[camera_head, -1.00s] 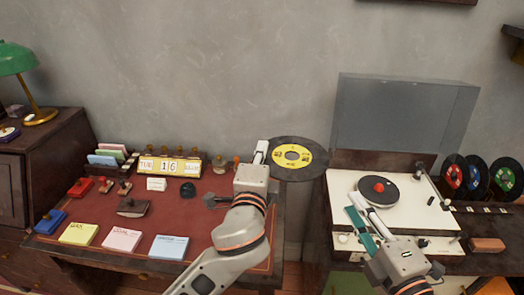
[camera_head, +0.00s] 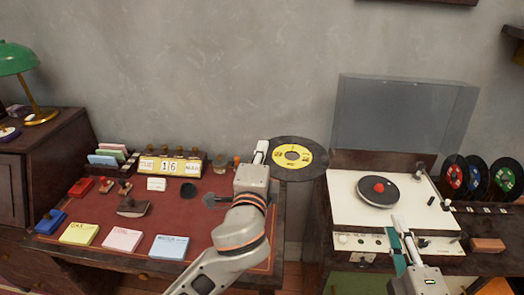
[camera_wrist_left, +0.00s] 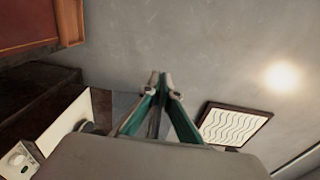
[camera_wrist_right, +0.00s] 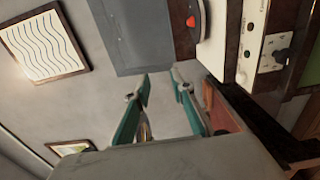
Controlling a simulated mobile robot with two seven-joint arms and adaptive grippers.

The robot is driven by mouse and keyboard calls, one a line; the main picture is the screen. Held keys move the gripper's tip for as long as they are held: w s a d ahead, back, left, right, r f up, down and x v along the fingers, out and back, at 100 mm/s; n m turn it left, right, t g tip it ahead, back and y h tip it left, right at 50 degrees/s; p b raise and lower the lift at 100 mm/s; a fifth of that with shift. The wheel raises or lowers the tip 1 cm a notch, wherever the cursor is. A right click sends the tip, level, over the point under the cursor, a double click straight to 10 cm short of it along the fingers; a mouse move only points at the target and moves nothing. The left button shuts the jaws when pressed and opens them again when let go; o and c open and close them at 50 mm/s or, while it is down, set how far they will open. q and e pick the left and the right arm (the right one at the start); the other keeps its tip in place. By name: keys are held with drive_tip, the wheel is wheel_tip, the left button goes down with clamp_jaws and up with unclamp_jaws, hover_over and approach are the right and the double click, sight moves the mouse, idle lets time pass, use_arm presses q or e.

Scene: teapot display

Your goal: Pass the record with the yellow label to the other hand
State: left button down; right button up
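The black record with the yellow label (camera_head: 292,166) is held up in the gap between the desk and the turntable table, in front of the grey wall. My left gripper (camera_head: 262,151) is shut on its left edge. In the left wrist view my left fingertips (camera_wrist_left: 161,77) meet, and the record is seen almost edge-on, hard to make out. My right gripper (camera_head: 400,232) is empty, at the front edge of the turntable, to the right of and below the record. In the right wrist view its fingers (camera_wrist_right: 160,80) stand apart.
The turntable (camera_head: 435,213) with a raised lid (camera_head: 400,120) is right of the record. Several other records (camera_head: 453,175) stand in a rack at the far right. The red-topped desk (camera_head: 205,200) holds stamps, note pads and a calendar (camera_head: 170,166).

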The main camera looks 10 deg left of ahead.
drive_tip(key=w+r+n+g+y, duration=0.1)
drive_tip(key=w+r+n+y, duration=0.25)
drive_tip(key=w+y, duration=0.4)
drive_tip(key=w+d+r, duration=0.5)
drive_tip(key=w+d, duration=0.1)
drive_tip(key=w, duration=0.2)
drive_tip(key=s+a+f+m+g, duration=0.1)
drive_tip(key=s+a+f+m, duration=0.1)
drive_tip(key=f, duration=0.6)
drive_tip(key=s+a+f+m+g+h, duration=0.1)
drive_tip(key=s+a+f+m, duration=0.2)
drive_tip(key=s+f, duration=0.4)
drive_tip(key=s+a+f+m+g+h, duration=0.1)
drive_tip(key=s+a+f+m, duration=0.1)
drive_tip(key=f, duration=0.8)
drive_tip(key=shift+s+a+m, duration=0.35)
drive_tip(key=shift+s+a, duration=0.5)
drive_tip(key=shift+s, duration=0.3)
drive_tip(key=s+a+f+m+g+h, duration=0.1)
drive_tip(key=s+f+m+g+h, duration=0.2)
drive_tip(key=s+f+m, duration=0.6)
drive_tip(key=s+f, duration=0.4)
drive_tip(key=s, duration=0.1)
drive_tip(key=shift+s+m, duration=0.15)
drive_tip(key=shift+m, duration=0.25)
